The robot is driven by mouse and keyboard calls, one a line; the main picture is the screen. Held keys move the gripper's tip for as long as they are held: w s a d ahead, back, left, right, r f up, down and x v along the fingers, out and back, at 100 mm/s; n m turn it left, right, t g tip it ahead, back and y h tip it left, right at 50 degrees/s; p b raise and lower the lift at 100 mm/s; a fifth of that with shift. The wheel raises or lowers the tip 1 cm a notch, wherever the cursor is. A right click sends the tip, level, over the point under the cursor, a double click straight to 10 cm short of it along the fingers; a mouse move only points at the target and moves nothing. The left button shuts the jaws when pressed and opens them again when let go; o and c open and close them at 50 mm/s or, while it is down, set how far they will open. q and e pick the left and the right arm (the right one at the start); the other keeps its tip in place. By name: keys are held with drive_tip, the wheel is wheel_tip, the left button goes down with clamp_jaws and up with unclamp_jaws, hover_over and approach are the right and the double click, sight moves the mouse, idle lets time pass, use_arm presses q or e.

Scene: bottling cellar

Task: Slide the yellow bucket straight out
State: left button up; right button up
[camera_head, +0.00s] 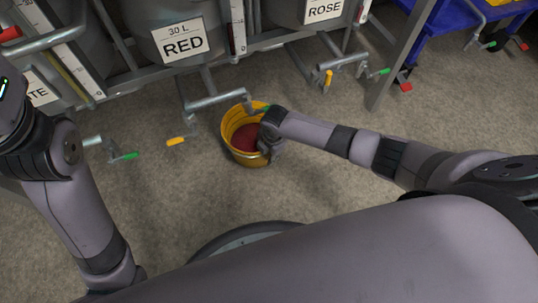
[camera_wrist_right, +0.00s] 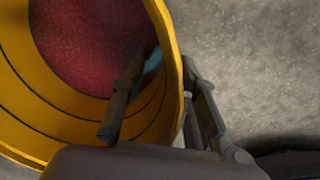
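The yellow bucket (camera_head: 232,122) stands on the floor below the front of the tank labelled RED, with dark red contents inside. In the right wrist view, the bucket (camera_wrist_right: 30,118) fills the left side, its rim curving down the middle. My right gripper (camera_head: 268,135) is at the bucket's right rim. In the wrist view, my right gripper (camera_wrist_right: 163,85) straddles the wall, one finger inside and one outside. A gap shows between the inner finger and the wall, so it looks open. My left arm shows at the left, but its gripper is out of frame.
The RED tank (camera_head: 180,40) and ROSE tank (camera_head: 308,12) stand behind on a metal frame. A pipe (camera_head: 217,100) reaches over the bucket's back rim. Valves with yellow (camera_head: 175,141) and green (camera_head: 124,156) handles stick out at left. Floor (camera_head: 335,200) at right is clear.

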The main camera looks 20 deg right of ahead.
drive_tip(key=shift+c, duration=0.3)
clamp_jaws()
idle(1.0)
